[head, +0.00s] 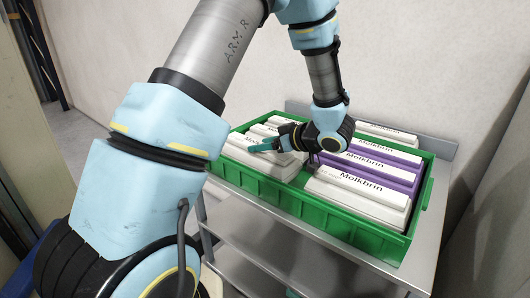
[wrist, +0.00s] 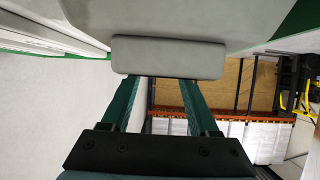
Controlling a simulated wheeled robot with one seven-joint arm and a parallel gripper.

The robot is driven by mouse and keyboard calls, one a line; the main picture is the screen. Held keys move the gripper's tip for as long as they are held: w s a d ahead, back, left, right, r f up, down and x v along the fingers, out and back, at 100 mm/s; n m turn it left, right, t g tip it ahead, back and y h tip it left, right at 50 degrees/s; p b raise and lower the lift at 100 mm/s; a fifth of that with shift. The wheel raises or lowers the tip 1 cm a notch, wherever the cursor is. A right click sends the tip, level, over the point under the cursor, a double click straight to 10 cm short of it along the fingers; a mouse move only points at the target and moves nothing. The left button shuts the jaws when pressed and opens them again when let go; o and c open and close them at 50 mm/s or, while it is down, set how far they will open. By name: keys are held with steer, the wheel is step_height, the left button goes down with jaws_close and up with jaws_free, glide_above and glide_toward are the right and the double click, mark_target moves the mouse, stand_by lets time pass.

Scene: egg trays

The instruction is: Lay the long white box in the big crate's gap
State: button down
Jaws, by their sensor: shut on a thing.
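The big green crate (head: 335,238) stands on a grey metal trolley and holds white and purple boxes. My gripper (head: 264,147), with teal fingers, is over the crate's left part. It is shut on a long white box (head: 258,165) in the front left of the crate. In the wrist view my gripper's fingers (wrist: 160,79) reach a raised pale block on the box (wrist: 170,18), which fills the top of that view. I cannot tell whether the held box touches the crate floor.
White boxes (head: 358,200) and purple boxes (head: 372,173) fill the crate's right part. The trolley (head: 425,265) has a raised back edge close to the wall. A lower shelf shows below. Shelving with pale goods (wrist: 235,135) shows far off in the wrist view.

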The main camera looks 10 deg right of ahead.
mark_target(284, 167)
steer(key=shift+f, duration=1.4)
steer(key=shift+c, duration=0.6)
jaws_free()
steer(key=shift+f, duration=0.15)
steer(key=b+v, duration=0.2)
steer(key=v, duration=1)
